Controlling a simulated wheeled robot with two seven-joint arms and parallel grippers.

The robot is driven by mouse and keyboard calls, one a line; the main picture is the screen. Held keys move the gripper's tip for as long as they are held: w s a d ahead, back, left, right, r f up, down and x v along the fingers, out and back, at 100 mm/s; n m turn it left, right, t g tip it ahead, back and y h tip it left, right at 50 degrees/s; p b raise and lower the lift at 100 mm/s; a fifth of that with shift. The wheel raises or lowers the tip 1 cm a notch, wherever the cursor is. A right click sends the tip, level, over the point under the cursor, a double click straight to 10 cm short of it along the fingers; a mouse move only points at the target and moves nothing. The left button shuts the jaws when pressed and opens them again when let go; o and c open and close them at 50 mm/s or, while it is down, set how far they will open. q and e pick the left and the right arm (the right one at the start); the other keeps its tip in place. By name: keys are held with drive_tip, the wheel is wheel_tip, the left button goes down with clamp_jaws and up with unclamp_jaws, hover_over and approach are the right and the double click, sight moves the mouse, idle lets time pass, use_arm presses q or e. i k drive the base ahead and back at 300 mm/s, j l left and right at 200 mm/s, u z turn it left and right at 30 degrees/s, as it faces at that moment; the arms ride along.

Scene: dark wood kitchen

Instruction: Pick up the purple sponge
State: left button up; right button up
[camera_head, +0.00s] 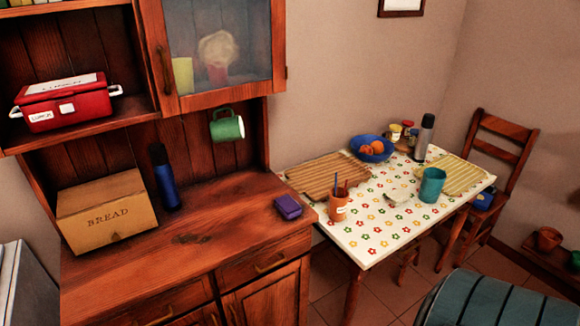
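The purple sponge (288,207) lies on the wooden counter (205,255) of the hutch, close to its right end. It is a small block with rounded corners, and nothing covers it. Neither of my grippers shows in the head view, so their positions and states are hidden.
A bread box (106,212) and a dark blue bottle (164,178) stand left of the sponge. A green mug (227,126) hangs above the counter. The flower-patterned table (375,240) at right holds a terracotta cup (338,207) and a teal cup (432,185). The counter's front middle is clear.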

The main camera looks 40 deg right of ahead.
sight(285, 205)
drive_tip(key=z, duration=1.4)
